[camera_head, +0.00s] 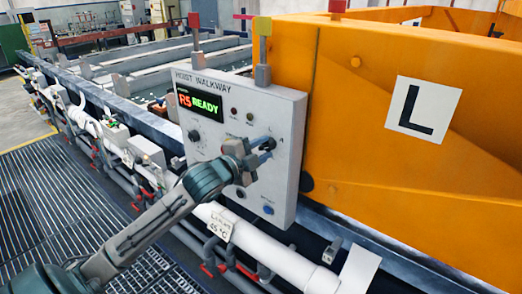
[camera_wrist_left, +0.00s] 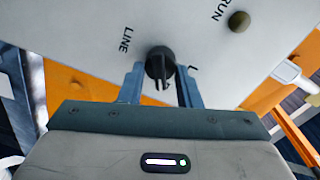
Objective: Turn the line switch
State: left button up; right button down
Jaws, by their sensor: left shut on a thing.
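The line switch (camera_wrist_left: 160,62) is a black rotary knob on the grey hoist walkway panel (camera_head: 288,115). In the left wrist view the word LINE is printed left of it, and a partly hidden letter shows at its right. My left gripper (camera_head: 262,150) reaches the panel's right half in the head view. In the wrist view its two blue-grey fingers (camera_wrist_left: 160,85) stand on either side of the knob's raised grip, shut on it. In the head view the gripper partly hides the knob. My right gripper is in neither view.
The panel display (camera_head: 199,104) reads "R5 READY". Another black knob (camera_head: 194,136) and a blue button (camera_head: 268,210) sit on the panel. An orange housing (camera_head: 350,120) marked L stands right of it. White pipes (camera_head: 285,262) run below.

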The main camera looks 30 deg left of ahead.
pick_arm(q)
jog(key=shift+w+r, duration=0.1)
jog(key=shift+r, duration=0.2)
jog(key=o, duration=0.8)
jog(key=shift+o, duration=0.9)
jog(key=shift+w+a+f, duration=0.15)
jog(key=shift+w+f, duration=0.2)
jog(key=shift+s, duration=0.1)
jog(key=shift+s, duration=0.1)
